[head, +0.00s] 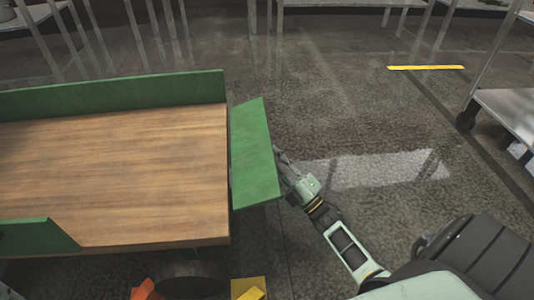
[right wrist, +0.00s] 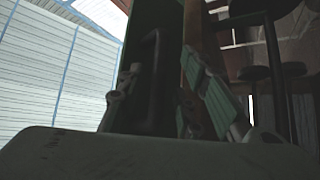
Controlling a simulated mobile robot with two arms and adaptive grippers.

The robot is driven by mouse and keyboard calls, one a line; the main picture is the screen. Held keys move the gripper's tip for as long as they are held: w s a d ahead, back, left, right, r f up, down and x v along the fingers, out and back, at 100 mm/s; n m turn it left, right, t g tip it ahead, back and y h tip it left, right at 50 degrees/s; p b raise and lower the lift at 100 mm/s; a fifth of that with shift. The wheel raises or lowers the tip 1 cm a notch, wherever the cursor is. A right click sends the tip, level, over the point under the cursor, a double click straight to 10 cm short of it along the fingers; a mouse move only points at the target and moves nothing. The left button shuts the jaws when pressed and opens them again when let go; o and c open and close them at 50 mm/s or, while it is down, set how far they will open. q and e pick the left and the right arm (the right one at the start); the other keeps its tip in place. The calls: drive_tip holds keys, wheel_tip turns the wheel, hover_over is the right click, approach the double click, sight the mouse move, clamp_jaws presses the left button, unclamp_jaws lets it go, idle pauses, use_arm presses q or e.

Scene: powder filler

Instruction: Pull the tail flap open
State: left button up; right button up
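The green tail flap (head: 256,155) is at the right end of a cart with a wooden bed (head: 120,180). In the head view it leans outward from the bed's end, with a narrow gap at its far part. My right gripper (head: 281,160) is at the flap's outer face, its fingertips partly hidden by the flap. In the right wrist view the dark green flap (right wrist: 163,30) stands ahead, with a dark handle-like outline (right wrist: 151,80) between my spread fingers. I cannot tell whether they touch it.
A green side wall (head: 110,95) runs along the bed's far edge, and another green panel (head: 35,237) is at the near left. A wheel (head: 190,287) and a yellow object (head: 248,287) are below. A shelf cart (head: 505,110) stands right. Floor right of the flap is clear.

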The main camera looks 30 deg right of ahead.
drive_tip(key=v, duration=0.5)
drive_tip(key=shift+s+f, duration=0.1)
idle(0.4)
